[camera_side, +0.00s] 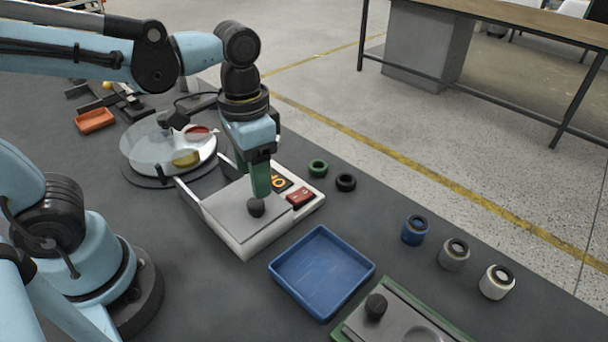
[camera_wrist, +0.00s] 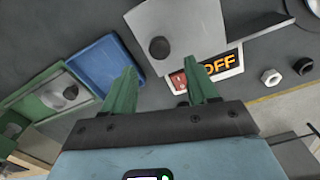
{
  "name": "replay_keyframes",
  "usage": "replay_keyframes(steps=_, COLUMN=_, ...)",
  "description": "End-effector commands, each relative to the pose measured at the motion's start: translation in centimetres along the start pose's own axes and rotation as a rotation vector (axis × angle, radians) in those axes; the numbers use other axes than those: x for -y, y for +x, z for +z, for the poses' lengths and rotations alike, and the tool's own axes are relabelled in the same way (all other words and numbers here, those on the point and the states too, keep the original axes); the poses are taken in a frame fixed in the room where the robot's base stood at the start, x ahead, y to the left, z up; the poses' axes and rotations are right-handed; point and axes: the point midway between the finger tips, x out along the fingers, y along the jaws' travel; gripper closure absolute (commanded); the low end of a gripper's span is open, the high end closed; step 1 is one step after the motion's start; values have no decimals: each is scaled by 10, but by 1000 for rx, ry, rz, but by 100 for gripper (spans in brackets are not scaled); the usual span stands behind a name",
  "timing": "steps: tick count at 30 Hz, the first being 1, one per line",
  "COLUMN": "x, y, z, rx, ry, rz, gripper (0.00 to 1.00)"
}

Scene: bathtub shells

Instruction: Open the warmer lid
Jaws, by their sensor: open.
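The warmer (camera_side: 246,247) is a low white box on the dark table. Its flat grey lid (camera_side: 228,215) lies across the top; it also shows in the wrist view (camera_wrist: 185,22). A round black knob (camera_side: 257,208) stands on the lid near its right edge; the wrist view shows it too (camera_wrist: 159,47). Beside the lid are a red switch (camera_side: 300,197) and a display reading OFF (camera_wrist: 222,66). My gripper (camera_side: 261,191) has green fingers and points down above the knob. In the wrist view its fingers (camera_wrist: 160,70) are apart and empty, with the knob beyond the gap.
A blue tray (camera_side: 322,315) lies to the warmer's right, with a green-framed box (camera_side: 410,318) beyond. A glass-covered round dish (camera_side: 150,150) is behind left.

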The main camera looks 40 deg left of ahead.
Motion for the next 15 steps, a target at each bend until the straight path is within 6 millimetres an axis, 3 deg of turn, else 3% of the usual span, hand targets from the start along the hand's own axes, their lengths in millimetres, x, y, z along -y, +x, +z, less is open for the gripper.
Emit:
replay_keyframes(steps=9, x=0, y=39, z=0, rx=-1, ry=0, rz=0, gripper=42)
replay_keyframes(steps=15, x=0, y=53, z=0, rx=-1, ry=0, rz=0, gripper=42)
